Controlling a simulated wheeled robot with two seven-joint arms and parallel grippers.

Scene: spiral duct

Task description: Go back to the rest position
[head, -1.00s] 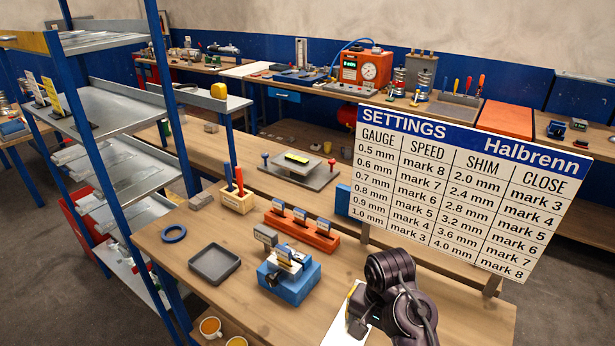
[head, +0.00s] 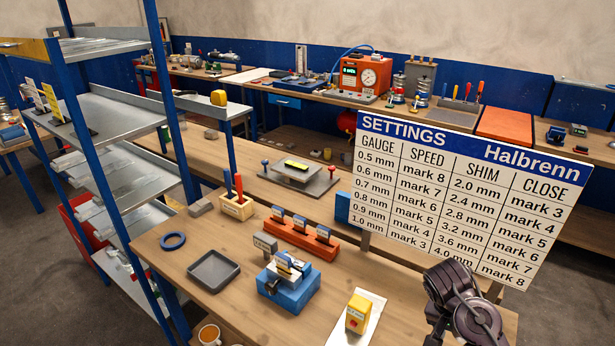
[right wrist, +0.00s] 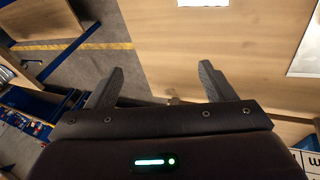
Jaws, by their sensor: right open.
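My right arm shows at the lower right of the head view, over the front right of the wooden workbench (head: 225,301). Its gripper fingers are not clear in that view. In the right wrist view my right gripper (right wrist: 157,88) is open, with its two dark fingers spread and nothing between them. Below it are the edge of a wooden surface and the floor with a yellow line. My left gripper is in neither view.
The settings board (head: 462,195) stands close behind my right arm. A yellow block with a red button (head: 357,314) is on a white sheet. A blue fixture (head: 289,288), a grey tray (head: 213,271) and an orange rack (head: 300,238) stand left. A shelf unit (head: 118,165) is at far left.

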